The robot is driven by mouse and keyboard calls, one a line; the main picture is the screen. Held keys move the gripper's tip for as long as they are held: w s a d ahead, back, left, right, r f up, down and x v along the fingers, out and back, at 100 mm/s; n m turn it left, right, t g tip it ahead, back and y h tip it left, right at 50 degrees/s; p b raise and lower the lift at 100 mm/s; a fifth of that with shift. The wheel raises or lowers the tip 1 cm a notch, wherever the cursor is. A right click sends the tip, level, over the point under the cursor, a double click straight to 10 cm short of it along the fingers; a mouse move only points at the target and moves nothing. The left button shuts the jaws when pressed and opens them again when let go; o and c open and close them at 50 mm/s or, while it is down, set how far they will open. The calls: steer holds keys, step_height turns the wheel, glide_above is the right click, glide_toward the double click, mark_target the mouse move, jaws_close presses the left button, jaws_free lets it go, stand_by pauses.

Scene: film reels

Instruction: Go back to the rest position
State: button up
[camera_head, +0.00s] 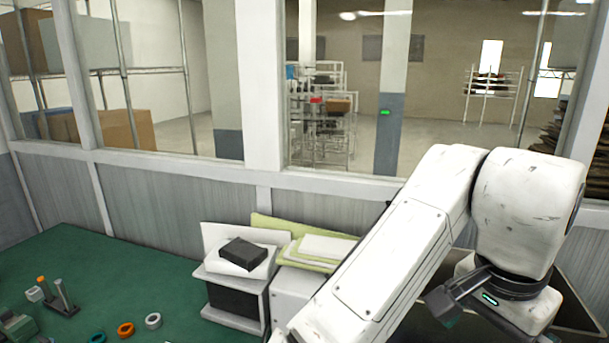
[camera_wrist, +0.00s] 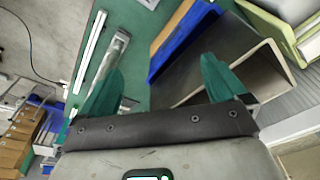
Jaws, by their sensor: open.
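My gripper (camera_wrist: 160,85) is open in the wrist view. Its two teal fingers stand wide apart, with nothing held between them. Beyond the fingers lie the green table top and an open grey metal box. In the head view my white arm reaches up and over on the right, then bends down at the wrist; the fingers are mostly out of sight there.
On the green table (camera_head: 110,270) are an orange ring (camera_head: 126,329), a grey ring (camera_head: 153,321) and a teal ring (camera_head: 97,338). A stand (camera_head: 237,299) bears a black box (camera_head: 243,253). A windowed wall stands behind.

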steer(key=d+f+n+t+h+b, duration=0.2)
steer(key=d+f+h, duration=0.2)
steer(key=d+f, duration=0.5)
steer(key=s+d+f+n+b, duration=0.1)
steer(key=s+d+f+n, duration=0.15)
steer(key=f, duration=0.25)
steer(key=s+d+f+n, duration=0.1)
steer(key=d+f+n, duration=0.1)
steer(key=d+f, duration=0.25)
steer(key=s+a+f+n+y, duration=0.1)
steer(key=s+a+f, duration=0.2)
steer(key=s+f, duration=0.3)
steer(key=s+a+f+n+g+y+b, duration=0.1)
steer(key=s+a+f+n+y, duration=0.1)
steer(key=s+a+f, duration=0.2)
steer(key=s+a+f+n+g+y+b, duration=0.1)
steer(key=s+a+f, duration=0.3)
steer(key=s+f, duration=0.6)
steer(key=shift+a+f+n+y, duration=0.2)
steer(key=shift+f+n+y, duration=0.4)
steer(key=shift+f, duration=0.1)
steer(key=shift+w, duration=0.1)
